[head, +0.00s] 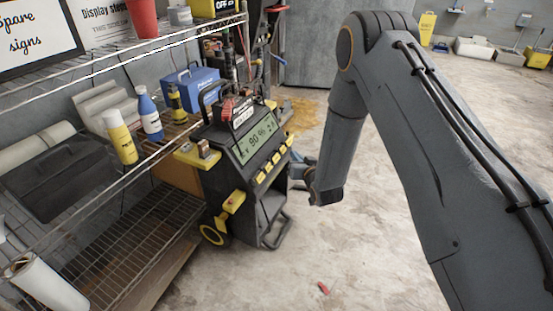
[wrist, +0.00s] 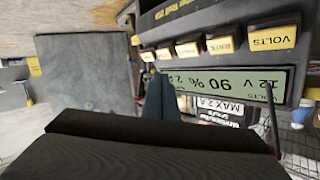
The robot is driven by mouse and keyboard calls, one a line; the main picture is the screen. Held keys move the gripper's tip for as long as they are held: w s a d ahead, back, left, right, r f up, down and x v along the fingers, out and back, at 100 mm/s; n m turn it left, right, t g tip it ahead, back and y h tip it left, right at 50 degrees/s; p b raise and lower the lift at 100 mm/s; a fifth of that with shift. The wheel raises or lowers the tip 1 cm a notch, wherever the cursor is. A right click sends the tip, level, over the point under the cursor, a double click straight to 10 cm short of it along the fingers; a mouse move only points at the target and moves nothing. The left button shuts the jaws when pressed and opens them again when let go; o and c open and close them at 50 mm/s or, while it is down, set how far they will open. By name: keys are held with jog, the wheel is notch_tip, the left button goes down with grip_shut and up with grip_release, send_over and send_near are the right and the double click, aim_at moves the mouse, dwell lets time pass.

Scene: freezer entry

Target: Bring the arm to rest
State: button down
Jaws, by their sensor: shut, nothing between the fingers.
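My arm (head: 430,140) reaches in from the right and bends downward in the head view. My gripper (head: 302,170) shows only partly there, behind the end of the arm and close to the right side of a black and yellow battery charger (head: 250,160). In the wrist view, my gripper (wrist: 160,98) is shut and empty, with the dark wrist housing covering much of the lower picture. The charger's lit display (wrist: 225,82) and yellow buttons (wrist: 272,38) appear close by, upside down. I cannot tell whether the gripper touches the charger.
A wire shelf (head: 150,215) with bottles and a blue box (head: 190,87) stands on the left. A small red object (head: 323,288) lies on the concrete floor (head: 370,260). Yellow bins (head: 537,58) stand along the far wall. Open floor lies under and beyond my arm.

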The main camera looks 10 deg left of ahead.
jog(key=shift+r, duration=0.1)
jog(key=s+d+r+g+h, duration=0.2)
jog(key=s+d+r+g, duration=0.1)
jog(key=s+r, duration=0.3)
jog(key=s+d+r+g+h, duration=0.2)
jog(key=s+d+r+g, duration=0.15)
jog(key=r, duration=0.45)
jog(key=s+d+r+g+h, duration=0.15)
jog(key=s+r, duration=0.25)
jog(key=s, duration=0.7)
jog(key=s+d+r+g, duration=0.3)
jog(key=s+r, duration=0.1)
jog(key=s, duration=0.8)
jog(key=s+d+r+g, duration=0.3)
jog(key=s+r, duration=0.1)
jog(key=s, duration=0.7)
jog(key=d+r+m+p, duration=0.1)
jog(key=d+r+p, duration=0.6)
jog(key=p, duration=0.8)
jog(key=shift+d+r+m+h+p, duration=0.2)
jog(key=shift+d+m+h+p, duration=0.2)
jog(key=shift+d, duration=0.1)
